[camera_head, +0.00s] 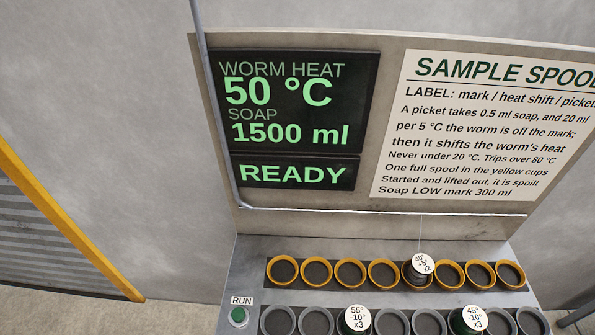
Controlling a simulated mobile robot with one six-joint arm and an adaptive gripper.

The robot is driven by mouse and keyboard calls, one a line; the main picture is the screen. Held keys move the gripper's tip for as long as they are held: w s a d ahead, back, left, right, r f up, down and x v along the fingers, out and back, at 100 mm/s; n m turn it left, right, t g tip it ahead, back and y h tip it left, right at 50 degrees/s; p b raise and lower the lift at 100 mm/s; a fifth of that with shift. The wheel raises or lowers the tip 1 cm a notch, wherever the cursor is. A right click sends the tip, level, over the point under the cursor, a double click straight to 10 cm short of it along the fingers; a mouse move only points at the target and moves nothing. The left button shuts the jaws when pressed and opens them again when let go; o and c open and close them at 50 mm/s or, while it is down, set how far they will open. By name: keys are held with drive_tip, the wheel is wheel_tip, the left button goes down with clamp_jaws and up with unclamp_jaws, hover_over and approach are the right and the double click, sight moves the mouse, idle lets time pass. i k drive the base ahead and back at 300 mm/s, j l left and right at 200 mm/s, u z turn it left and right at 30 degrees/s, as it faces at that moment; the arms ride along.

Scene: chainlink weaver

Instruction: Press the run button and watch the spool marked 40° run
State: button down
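The green run button (238,316) sits at the panel's lower left under a RUN label. The spool marked 40° (421,269) stands in the row of yellow cups, its white top reading 40°, +5°, x2. The display (293,120) reads worm heat 50 °C, soap 1500 ml, READY. A thin line hangs above the 40° spool. My gripper is not in view.
A spool marked 55° (356,319) and one marked 45° (470,319) stand in the grey front cups. The other visible yellow cups (349,272) look empty. A SAMPLE SPOOL sign (470,130) is on the upright board. A yellow-edged grey shutter is at the left.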

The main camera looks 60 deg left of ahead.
sight(238, 314)
drive_tip(key=k+j, duration=0.4)
drive_tip(key=j, duration=0.15)
drive_tip(key=k+j, duration=0.4)
drive_tip(key=j, duration=0.2)
drive_tip(key=k+j, duration=0.4)
drive_tip(key=j, duration=0.15)
drive_tip(key=k+j, duration=0.4)
drive_tip(key=j, duration=0.15)
